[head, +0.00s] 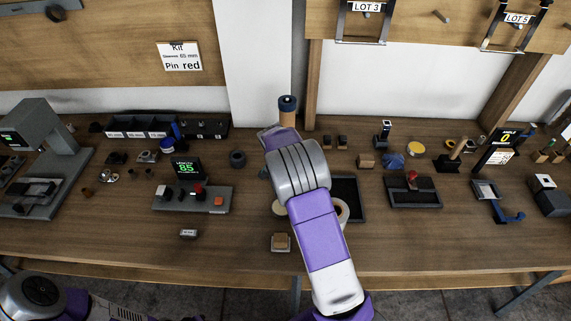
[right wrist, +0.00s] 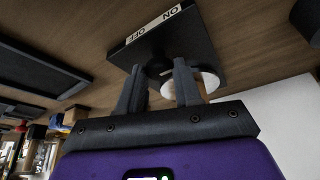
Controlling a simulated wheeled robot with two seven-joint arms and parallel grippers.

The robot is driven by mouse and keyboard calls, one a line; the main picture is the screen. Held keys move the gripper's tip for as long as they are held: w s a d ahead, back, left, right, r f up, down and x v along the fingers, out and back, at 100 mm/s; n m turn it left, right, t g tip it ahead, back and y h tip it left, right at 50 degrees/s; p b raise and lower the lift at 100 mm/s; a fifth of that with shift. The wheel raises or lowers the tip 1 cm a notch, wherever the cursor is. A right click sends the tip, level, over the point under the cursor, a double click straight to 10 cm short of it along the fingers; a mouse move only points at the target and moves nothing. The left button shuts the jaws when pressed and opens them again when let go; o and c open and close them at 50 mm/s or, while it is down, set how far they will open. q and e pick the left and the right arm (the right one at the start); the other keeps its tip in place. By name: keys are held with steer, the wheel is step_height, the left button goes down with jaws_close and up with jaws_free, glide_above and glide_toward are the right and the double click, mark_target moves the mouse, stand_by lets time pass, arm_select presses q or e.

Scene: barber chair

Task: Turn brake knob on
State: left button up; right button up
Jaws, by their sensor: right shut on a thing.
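In the right wrist view, my right gripper (right wrist: 158,66) has its two grey fingers around a small dark knob (right wrist: 156,70) on a black box (right wrist: 165,42). The knob is mostly hidden between the fingers, so which way it points cannot be told. A white label (right wrist: 154,24) on the box reads ON and OFF, upside down here. In the head view, my right arm reaches over the bench and hides the gripper, the knob and most of the box. My left arm shows at the lower left; its gripper is out of view.
A round white and tan thing (right wrist: 205,84) sits close beside the right finger. In the head view, a blue-topped cylinder (head: 287,108) stands behind my arm. A control box with a green 85 display (head: 187,168) is left; a black tray (head: 414,192) is right. The bench front is mostly clear.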

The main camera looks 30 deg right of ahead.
steer(key=o, duration=1)
steer(key=shift+o, duration=0.2)
steer(key=p+v, duration=0.1)
steer(key=v, duration=0.6)
steer(key=shift+r+p, duration=0.3)
steer(key=shift+p, duration=0.05)
steer(key=shift+s, duration=0.1)
